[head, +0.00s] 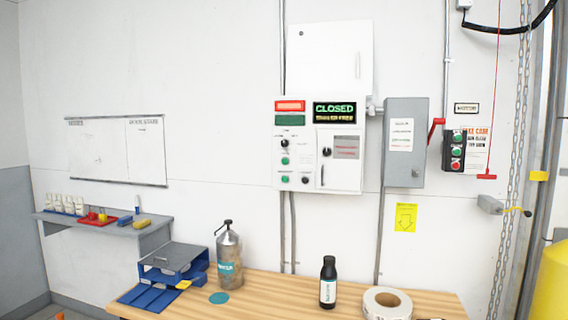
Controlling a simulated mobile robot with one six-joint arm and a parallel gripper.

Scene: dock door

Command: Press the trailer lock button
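A white control panel (312,183) hangs on the wall above the table. Its left side has a black knob (284,143) with green buttons (285,161) and (285,179) below. Another black knob (326,152) and a small dark button (305,180) sit further right. The labels are too small to read, so I cannot tell which is the trailer lock button. A red lamp bar (290,105) is above a darker green one (290,120). The display (334,112) reads "CLOSED" in green, with a yellow line below, apparently "TRAILER FREE". My gripper is not in view.
A wooden table (270,290) below bears a metal spray can (229,262), a black bottle (328,284), a tape roll (387,303) and blue trays (172,262). A grey switch box (405,170) with a red lever (436,130) and a three-button station (455,150) are to the right.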

